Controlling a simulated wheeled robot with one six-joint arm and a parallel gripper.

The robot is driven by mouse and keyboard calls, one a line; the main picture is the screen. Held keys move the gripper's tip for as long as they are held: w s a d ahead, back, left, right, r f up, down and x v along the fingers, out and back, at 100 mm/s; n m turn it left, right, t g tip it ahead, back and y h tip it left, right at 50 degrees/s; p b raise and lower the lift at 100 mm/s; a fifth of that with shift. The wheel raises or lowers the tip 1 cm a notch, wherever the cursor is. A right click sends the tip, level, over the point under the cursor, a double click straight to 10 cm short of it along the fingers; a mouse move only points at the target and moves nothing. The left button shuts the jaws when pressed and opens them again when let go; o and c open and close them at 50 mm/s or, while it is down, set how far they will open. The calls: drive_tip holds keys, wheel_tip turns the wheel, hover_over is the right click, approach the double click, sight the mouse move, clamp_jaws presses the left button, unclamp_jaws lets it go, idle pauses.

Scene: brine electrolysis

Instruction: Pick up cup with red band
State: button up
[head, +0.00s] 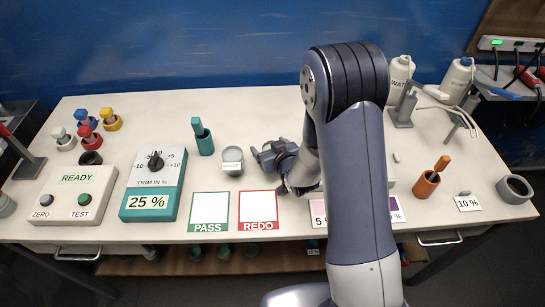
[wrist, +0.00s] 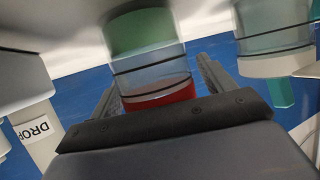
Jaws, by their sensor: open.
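The cup with red band (wrist: 150,62) shows in the wrist view, which is upside down. It is clear, with green at its base on the white table and a red band by its rim. My gripper (wrist: 160,85) is open, with a finger on either side of the cup in the picture. I cannot tell whether the fingers touch it. In the head view my gripper (head: 272,157) is low over the middle of the table, and the red-banded cup is hidden there behind my gripper and arm.
Another cup (head: 232,161) stands close left of my gripper; it also shows in the wrist view (wrist: 272,40). A teal holder (head: 204,142) stands beyond it. PASS (head: 209,212) and REDO (head: 258,211) squares lie bare in front. A DROP-labelled object (wrist: 35,125) is at the wrist view's left.

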drive_tip(key=shift+c, duration=0.5)
drive_tip(key=c, duration=1.1)
